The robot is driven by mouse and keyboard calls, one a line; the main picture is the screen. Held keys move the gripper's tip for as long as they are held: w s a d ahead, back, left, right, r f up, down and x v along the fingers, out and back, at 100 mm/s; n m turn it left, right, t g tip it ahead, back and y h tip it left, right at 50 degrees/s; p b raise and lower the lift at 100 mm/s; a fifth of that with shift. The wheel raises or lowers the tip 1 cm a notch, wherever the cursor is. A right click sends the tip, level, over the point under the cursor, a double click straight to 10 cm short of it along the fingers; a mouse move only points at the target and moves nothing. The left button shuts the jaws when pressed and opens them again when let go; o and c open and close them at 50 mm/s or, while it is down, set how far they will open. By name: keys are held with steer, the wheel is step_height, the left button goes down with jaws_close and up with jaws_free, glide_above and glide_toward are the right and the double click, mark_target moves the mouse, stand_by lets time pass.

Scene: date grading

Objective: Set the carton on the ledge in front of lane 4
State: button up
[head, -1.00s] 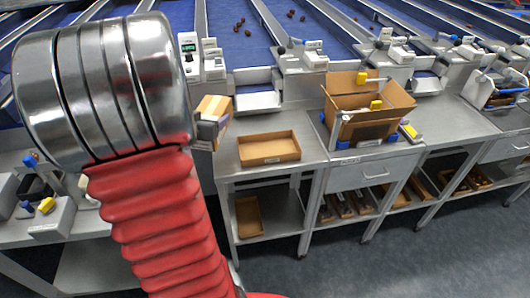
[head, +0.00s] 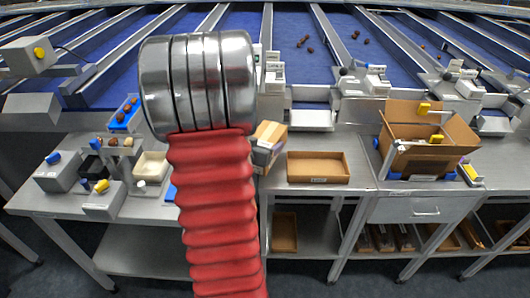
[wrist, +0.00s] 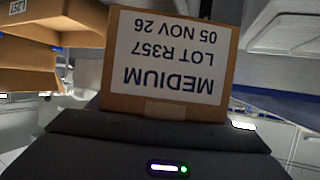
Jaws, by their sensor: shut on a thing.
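The carton (head: 270,132) is a small tan box held in my gripper (head: 262,154), just right of my red arm in the head view. In the wrist view the carton (wrist: 165,110) fills the top middle, its white label upside down and reading MEDIUM, LOT R357, 05 NOV 26. My gripper's dark jaws (wrist: 165,128) are shut on it. A pale ledge (head: 310,120) stands at the lane ends, behind and right of the carton. Blue lanes (head: 340,60) run away behind it. I cannot read any lane number. My arm hides part of the ledge row.
A shallow brown tray (head: 318,180) lies on the bench right of the carton. A large open cardboard box (head: 425,160) stands further right. Grey devices (head: 103,200) and a cream tray (head: 151,167) are on the left bench. White sign posts (head: 274,72) rise behind.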

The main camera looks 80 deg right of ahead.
steer(key=shift+f, duration=2.05)
steer(key=o, duration=1.6)
steer(key=shift+f, duration=0.15)
steer(key=shift+v, duration=3.85)
